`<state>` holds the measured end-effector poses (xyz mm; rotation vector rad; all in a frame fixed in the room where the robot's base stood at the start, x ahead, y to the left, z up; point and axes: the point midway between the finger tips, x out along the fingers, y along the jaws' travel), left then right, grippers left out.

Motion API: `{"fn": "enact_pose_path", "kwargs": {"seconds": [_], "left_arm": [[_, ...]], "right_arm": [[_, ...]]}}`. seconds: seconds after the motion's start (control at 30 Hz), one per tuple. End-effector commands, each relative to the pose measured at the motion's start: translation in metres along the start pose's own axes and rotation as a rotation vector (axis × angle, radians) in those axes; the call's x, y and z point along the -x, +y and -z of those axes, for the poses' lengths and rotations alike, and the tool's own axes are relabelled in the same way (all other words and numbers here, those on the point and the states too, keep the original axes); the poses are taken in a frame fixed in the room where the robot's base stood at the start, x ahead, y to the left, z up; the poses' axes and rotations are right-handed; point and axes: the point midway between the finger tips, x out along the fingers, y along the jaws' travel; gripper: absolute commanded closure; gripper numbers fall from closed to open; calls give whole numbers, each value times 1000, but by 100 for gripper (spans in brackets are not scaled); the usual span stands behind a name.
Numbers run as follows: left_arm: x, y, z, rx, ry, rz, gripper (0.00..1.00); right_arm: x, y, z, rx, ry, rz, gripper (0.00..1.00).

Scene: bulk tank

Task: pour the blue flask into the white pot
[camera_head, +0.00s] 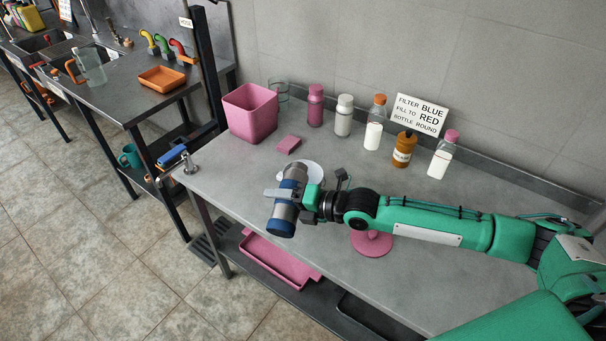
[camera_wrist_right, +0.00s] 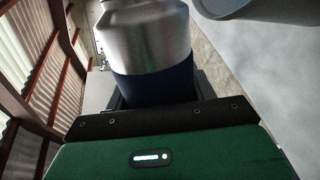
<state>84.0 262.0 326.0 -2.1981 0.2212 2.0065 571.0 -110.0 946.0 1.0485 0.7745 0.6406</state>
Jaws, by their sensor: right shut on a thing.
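The blue flask (camera_head: 283,222), blue and silver with a dark blue band, is in my right gripper (camera_head: 282,193) above the front left part of the grey table. The flask looks slightly tilted in the head view. In the right wrist view the flask (camera_wrist_right: 145,40) stands between the jaws, its silver part away from the palm; its mouth is not clear. A white round thing (camera_head: 315,170), likely the white pot, is mostly hidden behind the flask and gripper. A pale rounded rim (camera_wrist_right: 240,8) shows at the top right of the wrist view, apart from the flask. My left gripper is out of view.
A pink bin (camera_head: 250,112), a pink sponge (camera_head: 289,144) and several bottles (camera_head: 375,128) stand along the back, near a sign (camera_head: 420,114). A pink round piece (camera_head: 372,243) lies under my forearm. A pink tray (camera_head: 280,262) is on the lower shelf.

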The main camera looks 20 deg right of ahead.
Motion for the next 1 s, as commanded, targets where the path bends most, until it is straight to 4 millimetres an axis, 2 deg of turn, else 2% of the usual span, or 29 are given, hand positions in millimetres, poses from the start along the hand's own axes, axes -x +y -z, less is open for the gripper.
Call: {"fn": "enact_pose_path", "kwargs": {"seconds": [0.63,1.0], "left_arm": [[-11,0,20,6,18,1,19],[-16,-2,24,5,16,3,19]], "right_arm": [[2,6,-11,-82,21,-2,76],[2,8,-15,-130,35,-2,76]]}}
